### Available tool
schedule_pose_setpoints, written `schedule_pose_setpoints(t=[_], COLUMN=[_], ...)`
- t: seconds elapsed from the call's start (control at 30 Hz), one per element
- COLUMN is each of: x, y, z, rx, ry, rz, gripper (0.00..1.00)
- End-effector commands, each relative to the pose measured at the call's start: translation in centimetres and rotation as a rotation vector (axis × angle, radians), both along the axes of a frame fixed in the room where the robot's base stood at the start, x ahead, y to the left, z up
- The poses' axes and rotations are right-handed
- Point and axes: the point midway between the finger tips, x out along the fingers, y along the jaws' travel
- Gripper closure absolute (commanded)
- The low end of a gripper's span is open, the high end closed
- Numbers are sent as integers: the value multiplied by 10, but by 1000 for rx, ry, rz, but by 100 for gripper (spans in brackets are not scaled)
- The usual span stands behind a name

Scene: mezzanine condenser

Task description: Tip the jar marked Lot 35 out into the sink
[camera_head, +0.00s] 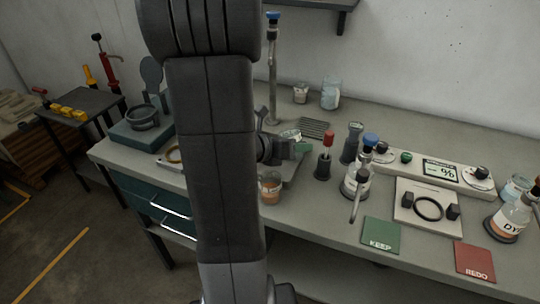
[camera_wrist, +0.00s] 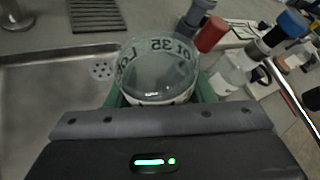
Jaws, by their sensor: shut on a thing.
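My gripper (camera_wrist: 160,100) is shut on a clear glass jar (camera_wrist: 158,68), with its green fingers on either side. The jar's band carries lettering that appears to read Lot 35, seen turned round. In the head view the jar (camera_head: 290,135) shows just right of my arm, with a green fingertip (camera_head: 303,147) beside it. It is held over or beside the sink; its exact height and tilt are hard to tell. The metal sink (camera_wrist: 45,95) lies left of the jar in the wrist view, with its drain (camera_wrist: 101,71) visible. Most of the sink is hidden behind my arm in the head view.
A jar with orange contents (camera_head: 270,187) stands near the front. A red-topped dropper (camera_head: 326,155), a blue-topped bottle (camera_head: 356,180) and a meter (camera_head: 440,170) stand to the right. The tap (camera_head: 272,70) rises behind; two jars (camera_head: 330,94) stand at the back.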

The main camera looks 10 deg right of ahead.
Motion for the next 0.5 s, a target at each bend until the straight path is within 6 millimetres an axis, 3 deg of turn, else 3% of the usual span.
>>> schedule_pose_setpoints(t=[0.5], x=[-12], y=[-6], z=[-6], rx=[89], ry=[-189], rz=[-2], gripper=[80])
